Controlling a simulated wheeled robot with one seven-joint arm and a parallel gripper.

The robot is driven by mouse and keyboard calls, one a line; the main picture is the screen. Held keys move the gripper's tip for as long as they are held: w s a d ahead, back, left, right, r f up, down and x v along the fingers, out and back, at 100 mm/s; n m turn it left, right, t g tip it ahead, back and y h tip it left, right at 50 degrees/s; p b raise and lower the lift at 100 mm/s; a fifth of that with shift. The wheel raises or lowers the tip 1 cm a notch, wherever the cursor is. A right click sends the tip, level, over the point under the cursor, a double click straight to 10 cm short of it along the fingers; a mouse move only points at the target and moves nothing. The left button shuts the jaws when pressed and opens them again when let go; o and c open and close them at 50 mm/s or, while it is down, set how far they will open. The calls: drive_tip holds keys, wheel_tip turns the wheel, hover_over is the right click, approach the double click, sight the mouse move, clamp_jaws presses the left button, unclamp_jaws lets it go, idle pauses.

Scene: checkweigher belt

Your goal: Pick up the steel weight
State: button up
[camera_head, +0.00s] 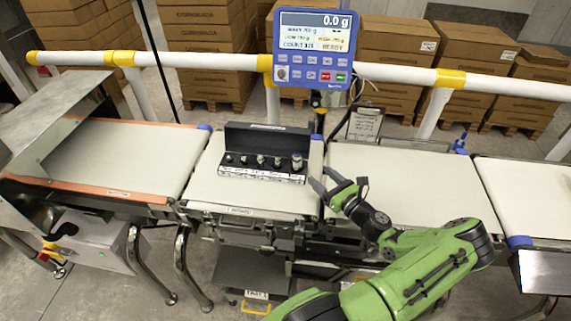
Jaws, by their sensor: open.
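A black open case (267,137) with its lid raised stands on the middle belt section. Several small weights sit in a row in it. The rightmost steel weight (297,162) looks tallest, with a pale metallic top; the others look darker and shorter. My green gripper (322,179) is open and empty, just right of the case near the belt's right edge. Its dark fingertips point left toward the case and are apart from the weights. Which weight is meant cannot be told from the picture.
A blue scale display (311,47) reading 0.0 g stands behind the belt. A white rail (400,73) with yellow joints runs behind. The left belt (118,155) and right belt (407,190) are bare. A metal guard (50,118) covers the far left. Cardboard boxes (202,50) are stacked beyond.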

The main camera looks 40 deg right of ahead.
sight(301, 159)
drive_tip(key=w, duration=0.5)
drive_tip(key=w+d, duration=0.1)
drive_tip(key=w, duration=0.2)
drive_tip(key=shift+w+f, duration=0.1)
drive_tip(key=shift+w, duration=0.05)
drive_tip(key=w, duration=0.6)
drive_tip(key=shift+d, duration=0.15)
drive_tip(key=shift+c, duration=0.6)
clamp_jaws()
